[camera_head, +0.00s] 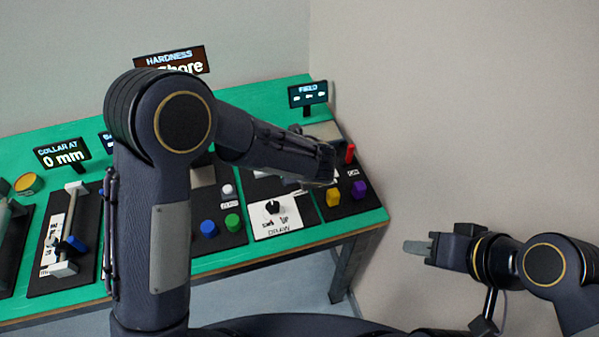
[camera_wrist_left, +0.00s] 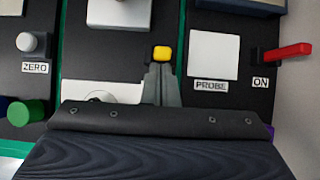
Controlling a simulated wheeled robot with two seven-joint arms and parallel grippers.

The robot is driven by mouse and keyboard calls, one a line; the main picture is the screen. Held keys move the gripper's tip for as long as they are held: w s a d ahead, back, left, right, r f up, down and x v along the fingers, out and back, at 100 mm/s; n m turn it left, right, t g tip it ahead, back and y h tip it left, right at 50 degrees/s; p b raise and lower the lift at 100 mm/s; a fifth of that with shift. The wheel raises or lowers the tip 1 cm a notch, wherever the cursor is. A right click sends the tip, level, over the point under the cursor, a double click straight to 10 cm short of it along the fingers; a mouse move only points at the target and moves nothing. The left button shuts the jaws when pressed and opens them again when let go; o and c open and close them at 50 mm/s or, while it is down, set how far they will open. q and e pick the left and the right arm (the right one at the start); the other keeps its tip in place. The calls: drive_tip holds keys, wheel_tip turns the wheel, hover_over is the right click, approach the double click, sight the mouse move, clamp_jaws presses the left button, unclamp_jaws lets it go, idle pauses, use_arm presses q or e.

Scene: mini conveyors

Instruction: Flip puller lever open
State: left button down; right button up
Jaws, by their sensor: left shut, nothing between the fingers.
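In the left wrist view, a small yellow cap (camera_wrist_left: 162,53) sits on the dark middle panel, beside a pale metal block (camera_wrist_left: 118,12). I take it for the tip of the puller lever, but the rest of the lever is hidden and its position cannot be told. My left gripper (camera_wrist_left: 162,72) is shut and empty, its tips just below the cap in the picture. Whether they touch it cannot be told. In the head view my left gripper (camera_head: 330,172) is over the same panel and my forearm hides that spot. My right gripper (camera_head: 418,247) appears shut, off the bench at the right.
The panel has a white dial plate (camera_head: 283,222) in front. Blue (camera_head: 208,228) and green (camera_head: 232,222) knobs are on the left. A wall closes the right side.

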use_arm(q)
drive_tip(key=shift+r+p, duration=0.55)
drive_tip(key=shift+r, duration=0.25)
drive_tip(key=w+r+p+v, duration=0.1)
drive_tip(key=p+v, duration=0.6)
drive_tip(key=v, duration=0.2)
drive_tip(key=shift+w+a+r, duration=0.15)
drive_tip(key=shift+a+r, duration=0.1)
drive_tip(key=shift+r, duration=0.15)
